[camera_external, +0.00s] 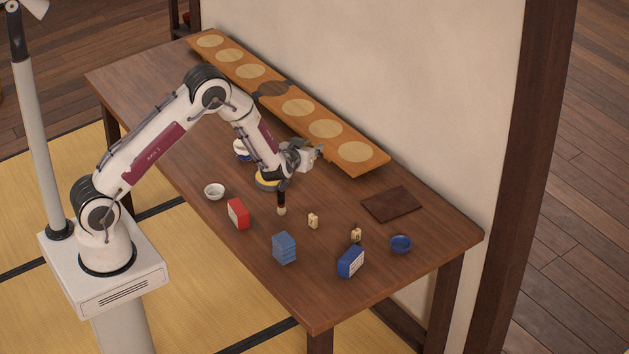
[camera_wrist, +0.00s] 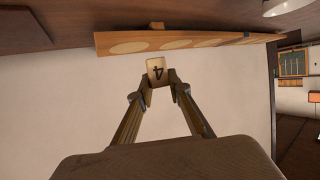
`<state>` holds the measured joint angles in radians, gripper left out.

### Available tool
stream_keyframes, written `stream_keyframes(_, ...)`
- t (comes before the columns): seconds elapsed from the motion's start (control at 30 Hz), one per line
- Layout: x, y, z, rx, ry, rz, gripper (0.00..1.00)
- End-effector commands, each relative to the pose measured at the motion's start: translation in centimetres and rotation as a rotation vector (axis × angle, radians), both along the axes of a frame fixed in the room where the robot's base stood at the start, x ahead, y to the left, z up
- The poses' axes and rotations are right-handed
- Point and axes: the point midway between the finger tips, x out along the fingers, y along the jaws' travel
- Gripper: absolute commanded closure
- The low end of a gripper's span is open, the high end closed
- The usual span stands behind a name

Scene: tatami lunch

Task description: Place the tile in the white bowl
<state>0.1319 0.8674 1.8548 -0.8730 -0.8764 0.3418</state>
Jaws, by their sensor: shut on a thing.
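Two more tiles (camera_external: 313,221) (camera_external: 356,235) stand to the right. A red box (camera_external: 238,214), blue stack (camera_external: 285,248), blue box (camera_external: 351,262) and blue bowl (camera_external: 400,243) stand nearby. A yellow-and-dark round item (camera_external: 267,183) is close behind my gripper. A long board (camera_external: 360,154) lines the wall.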

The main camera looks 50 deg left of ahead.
Motion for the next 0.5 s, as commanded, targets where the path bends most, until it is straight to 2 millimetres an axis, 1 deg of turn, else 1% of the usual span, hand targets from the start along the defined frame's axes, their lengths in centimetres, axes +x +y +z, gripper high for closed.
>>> stream_keyframes(0.03, -1.2, 0.9, -0.1, 0.0, 0.001, 0.026, 0.89)
stream_keyframes(0.2, -5.5, 3.8, -0.6, 0.0, 0.002, 0.122, 0.89)
stream_keyframes(0.37, -9.8, 6.3, -0.8, 0.0, 0.002, 0.219, 0.89)
stream_keyframes(0.5, -13.7, 8.2, -0.8, 0.0, -0.001, 0.303, 0.89)
